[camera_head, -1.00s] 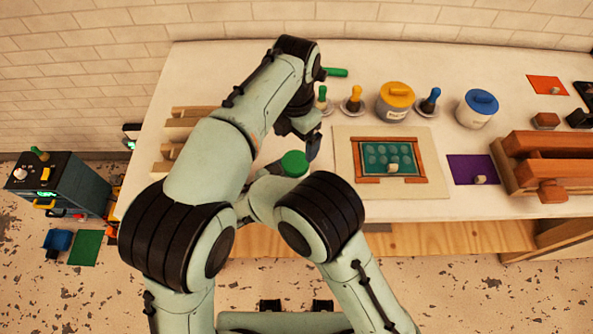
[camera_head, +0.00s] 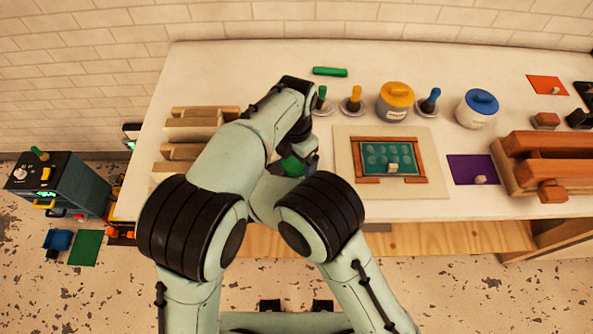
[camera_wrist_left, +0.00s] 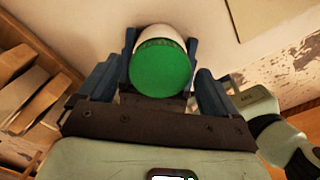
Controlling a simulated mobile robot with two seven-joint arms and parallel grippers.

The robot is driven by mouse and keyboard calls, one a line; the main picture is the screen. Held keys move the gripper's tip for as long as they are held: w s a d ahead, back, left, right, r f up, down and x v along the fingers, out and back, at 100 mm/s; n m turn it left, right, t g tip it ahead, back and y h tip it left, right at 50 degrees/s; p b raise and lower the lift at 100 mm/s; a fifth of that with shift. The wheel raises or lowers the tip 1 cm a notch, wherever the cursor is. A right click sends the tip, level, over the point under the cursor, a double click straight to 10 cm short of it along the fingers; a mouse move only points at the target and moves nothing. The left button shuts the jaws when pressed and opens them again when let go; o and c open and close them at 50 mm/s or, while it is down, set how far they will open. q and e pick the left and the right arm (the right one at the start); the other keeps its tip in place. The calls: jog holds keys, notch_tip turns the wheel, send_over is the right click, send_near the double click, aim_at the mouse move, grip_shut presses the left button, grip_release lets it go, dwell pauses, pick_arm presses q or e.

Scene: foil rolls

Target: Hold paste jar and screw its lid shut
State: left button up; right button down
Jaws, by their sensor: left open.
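The paste jar is white with a round green lid (camera_head: 291,166), partly hidden by my arms in the head view. In the left wrist view the lid (camera_wrist_left: 160,68) faces the camera and sits on the white jar body (camera_wrist_left: 160,33); how tightly cannot be told. My left gripper (camera_wrist_left: 160,75) is open, its two blue fingers apart on either side of the lid with gaps to it. In the head view it hangs over the jar. Darker fingers of my right gripper (camera_wrist_left: 160,47) flank the jar body and appear shut on it. Whether the jar touches the table is hidden.
A green bar (camera_head: 330,72) lies at the back. Small pots with green, orange and blue handles, a yellow-lidded jar (camera_head: 396,101) and a blue-lidded jar (camera_head: 477,108) stand behind a framed green board (camera_head: 388,158). Wooden racks (camera_head: 200,123) stand left of my arm.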

pick_arm(q)
jog(key=c, duration=1.1)
jog(key=shift+o, duration=0.2)
jog(key=m, duration=0.7)
jog(key=o, duration=1.2)
jog(key=shift+c, duration=0.2)
jog(key=shift+r, duration=0.1)
jog(key=shift+r, duration=2.2)
